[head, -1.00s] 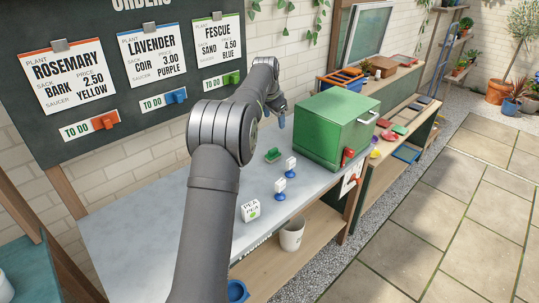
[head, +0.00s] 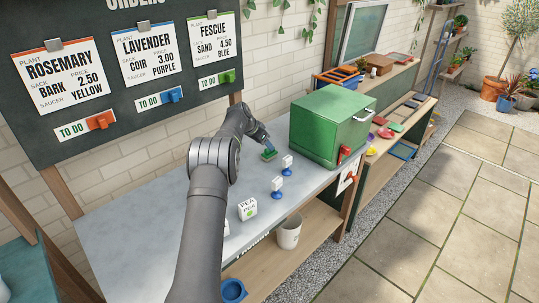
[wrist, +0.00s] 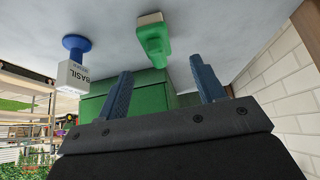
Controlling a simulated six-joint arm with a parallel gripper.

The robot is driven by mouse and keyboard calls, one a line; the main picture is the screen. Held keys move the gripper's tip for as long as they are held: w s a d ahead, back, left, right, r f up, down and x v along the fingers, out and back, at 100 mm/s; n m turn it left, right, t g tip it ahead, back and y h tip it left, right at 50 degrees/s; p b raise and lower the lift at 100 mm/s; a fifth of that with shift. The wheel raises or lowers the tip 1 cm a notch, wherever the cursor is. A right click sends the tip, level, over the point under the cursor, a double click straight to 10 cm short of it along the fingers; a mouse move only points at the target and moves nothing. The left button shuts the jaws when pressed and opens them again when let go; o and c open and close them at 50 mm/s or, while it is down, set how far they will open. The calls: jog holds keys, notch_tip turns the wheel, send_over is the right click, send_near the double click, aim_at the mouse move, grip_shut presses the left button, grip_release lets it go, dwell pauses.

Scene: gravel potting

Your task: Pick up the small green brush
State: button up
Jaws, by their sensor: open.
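The small green brush (head: 269,155) lies on the grey bench top, left of the green box. In the wrist view the brush (wrist: 154,40) shows a green body and a pale end, on the bench surface ahead of the fingers. My gripper (head: 265,143) is just above and behind the brush in the head view. In the wrist view my gripper's two blue fingers (wrist: 163,82) are spread apart with nothing between them.
A green lidded box (head: 325,128) stands to the right of the brush. The bench top (head: 130,215) is clear at the left.

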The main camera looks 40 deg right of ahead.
aim_at(270, 153)
jog(key=x, duration=0.5)
jog(key=shift+s+a, duration=0.1)
jog(key=shift+s, duration=0.15)
jog(key=shift+x, duration=0.9)
jog(key=c, duration=1.1)
